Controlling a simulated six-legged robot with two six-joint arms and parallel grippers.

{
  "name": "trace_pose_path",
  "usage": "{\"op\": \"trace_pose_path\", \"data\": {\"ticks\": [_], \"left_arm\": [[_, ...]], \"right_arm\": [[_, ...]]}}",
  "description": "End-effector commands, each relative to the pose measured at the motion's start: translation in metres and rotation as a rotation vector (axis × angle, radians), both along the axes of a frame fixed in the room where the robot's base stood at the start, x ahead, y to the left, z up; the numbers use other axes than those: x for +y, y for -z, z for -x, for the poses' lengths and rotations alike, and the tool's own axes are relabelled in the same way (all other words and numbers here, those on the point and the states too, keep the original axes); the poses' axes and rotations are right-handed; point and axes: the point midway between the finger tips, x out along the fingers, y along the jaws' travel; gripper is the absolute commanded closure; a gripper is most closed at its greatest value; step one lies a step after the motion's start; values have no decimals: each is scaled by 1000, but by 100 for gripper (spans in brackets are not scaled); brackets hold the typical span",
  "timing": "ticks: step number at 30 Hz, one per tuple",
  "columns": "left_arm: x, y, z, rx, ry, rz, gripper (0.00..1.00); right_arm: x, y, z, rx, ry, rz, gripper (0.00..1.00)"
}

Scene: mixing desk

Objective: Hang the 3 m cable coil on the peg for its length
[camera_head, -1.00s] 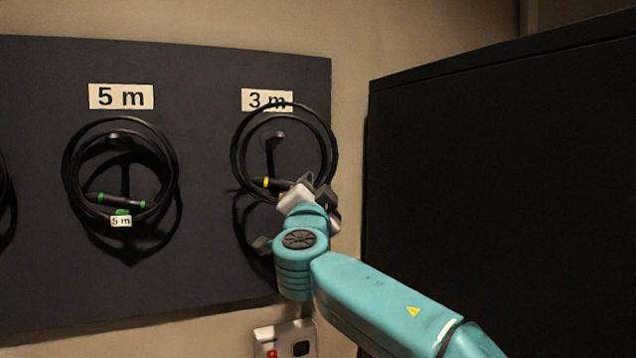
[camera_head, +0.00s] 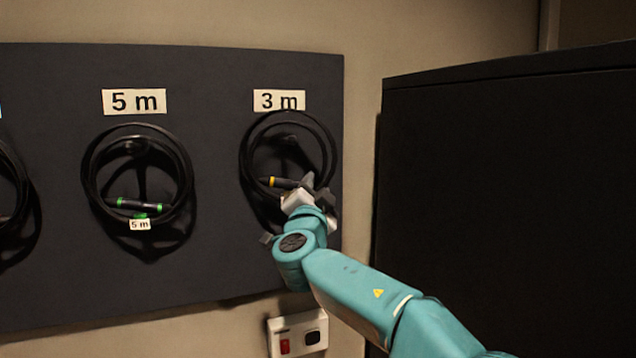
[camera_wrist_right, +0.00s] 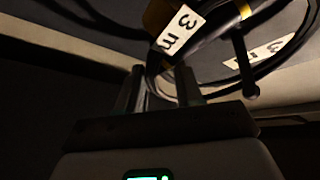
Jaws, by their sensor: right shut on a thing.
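The 3 m cable coil (camera_head: 244,160) is black with a yellow-banded connector and is held upright in front of the board, below the 3 m label (camera_head: 279,100). The peg for 3 m (camera_head: 290,142) shows inside the loop in the head view; whether the coil rests on it I cannot tell. My right gripper (camera_head: 306,190) is shut on the coil at its lower right. In the right wrist view the coil (camera_wrist_right: 285,58) passes between the fingers (camera_wrist_right: 160,88), with its 3 m tag (camera_wrist_right: 180,30) beside them. My left gripper is not in view.
A 5 m coil (camera_head: 88,180) hangs under the 5 m label (camera_head: 134,101) to the left. Another coil (camera_head: 18,170) is cut off at the left edge. A large black cabinet (camera_head: 510,200) stands at the right. A white switch box (camera_head: 298,334) is on the wall below the board.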

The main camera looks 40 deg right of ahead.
Motion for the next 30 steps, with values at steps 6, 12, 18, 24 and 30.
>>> {"op": "trace_pose_path", "data": {"ticks": [6,12,18,24,30], "left_arm": [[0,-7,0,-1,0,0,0],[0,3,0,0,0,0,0],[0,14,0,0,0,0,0],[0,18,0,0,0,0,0],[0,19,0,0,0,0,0]], "right_arm": [[-4,3,-10,-4,2,0,100],[-6,11,-20,-4,2,0,100],[-6,17,-23,1,0,2,100],[-6,18,-24,2,0,1,100],[-6,18,-24,2,0,3,100]]}}
